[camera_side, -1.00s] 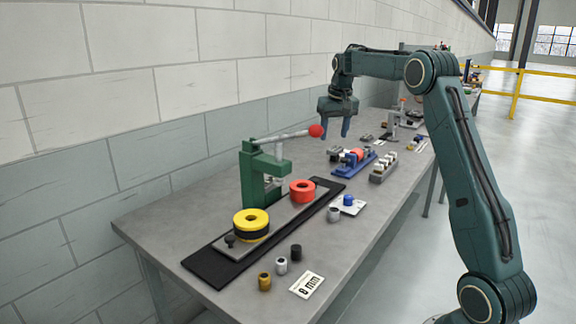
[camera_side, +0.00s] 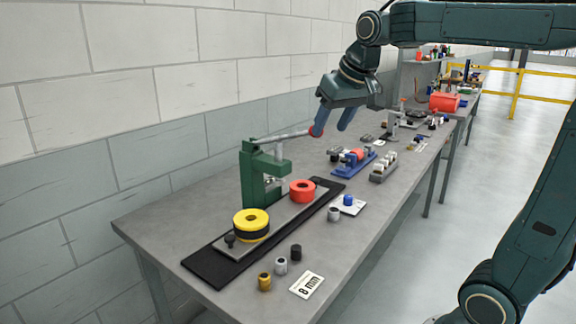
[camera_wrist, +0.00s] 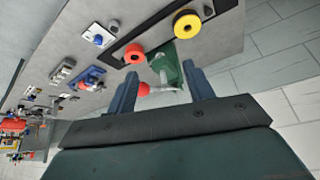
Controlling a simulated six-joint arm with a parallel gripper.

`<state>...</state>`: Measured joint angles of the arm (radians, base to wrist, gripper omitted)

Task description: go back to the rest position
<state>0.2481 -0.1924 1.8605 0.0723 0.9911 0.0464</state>
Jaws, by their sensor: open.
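My gripper (camera_side: 334,120) is in the air over the bench, at the end of the green press's lever. Its two blue fingers are apart, also in the wrist view (camera_wrist: 163,92). In the wrist view the red knob (camera_wrist: 143,89) appears between the fingers. I cannot tell whether a finger touches it. The green press (camera_side: 262,178) stands upright on the bench with its lever out to the right, slightly raised.
The grey bench (camera_side: 172,218) carries a black mat (camera_side: 205,268) with yellow (camera_side: 251,220) and red (camera_side: 302,188) rings. Small bushings, an "8 mm" card (camera_side: 307,285), a blue fixture (camera_side: 355,165) and a grey block with pegs (camera_side: 383,168) stand near. A wall (camera_side: 100,120) runs along the left.

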